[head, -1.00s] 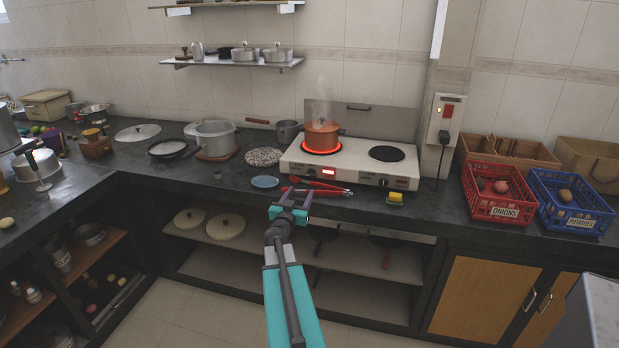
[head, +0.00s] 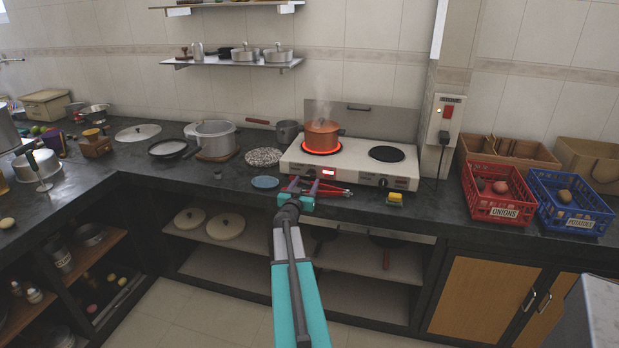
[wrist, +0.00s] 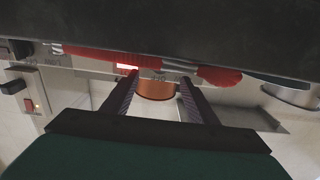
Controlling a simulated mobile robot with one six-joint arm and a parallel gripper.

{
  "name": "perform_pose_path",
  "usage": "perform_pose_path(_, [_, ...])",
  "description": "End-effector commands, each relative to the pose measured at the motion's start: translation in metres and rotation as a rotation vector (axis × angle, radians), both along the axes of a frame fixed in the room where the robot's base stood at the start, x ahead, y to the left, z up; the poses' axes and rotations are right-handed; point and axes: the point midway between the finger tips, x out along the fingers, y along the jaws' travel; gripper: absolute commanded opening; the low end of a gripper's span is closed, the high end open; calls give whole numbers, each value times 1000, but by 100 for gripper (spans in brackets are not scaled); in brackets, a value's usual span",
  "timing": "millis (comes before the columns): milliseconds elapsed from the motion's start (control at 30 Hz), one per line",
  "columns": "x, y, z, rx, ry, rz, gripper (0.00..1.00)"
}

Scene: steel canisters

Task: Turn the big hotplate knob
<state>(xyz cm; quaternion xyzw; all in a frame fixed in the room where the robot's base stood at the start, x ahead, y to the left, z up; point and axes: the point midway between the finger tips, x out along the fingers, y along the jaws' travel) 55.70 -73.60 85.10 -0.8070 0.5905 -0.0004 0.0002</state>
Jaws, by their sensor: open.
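The white two-plate hotplate (head: 345,166) stands on the dark counter against the wall. Its larger left plate glows red under a steaming copper pot (head: 322,135). On its front panel, a dark knob (head: 311,172) shows left of the red-lit display (head: 328,172), just beyond my gripper and partly hidden. My gripper (head: 303,186) is open, near the counter's front edge, in front of this knob and apart from it. In the wrist view the fingers (wrist: 161,85) are spread with nothing gripped; the display (wrist: 127,67) and copper pot (wrist: 156,90) show beyond, upside down.
Red-handled tongs (head: 333,190) lie on the counter before the hotplate, close to my gripper. Open shelves are below.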

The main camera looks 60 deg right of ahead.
Motion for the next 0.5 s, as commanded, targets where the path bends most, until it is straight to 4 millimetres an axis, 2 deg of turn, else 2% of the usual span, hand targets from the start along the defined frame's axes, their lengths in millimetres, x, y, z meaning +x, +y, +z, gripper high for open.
perform_pose_path(500, [14, -44, 0, 0, -1, 0, 53])
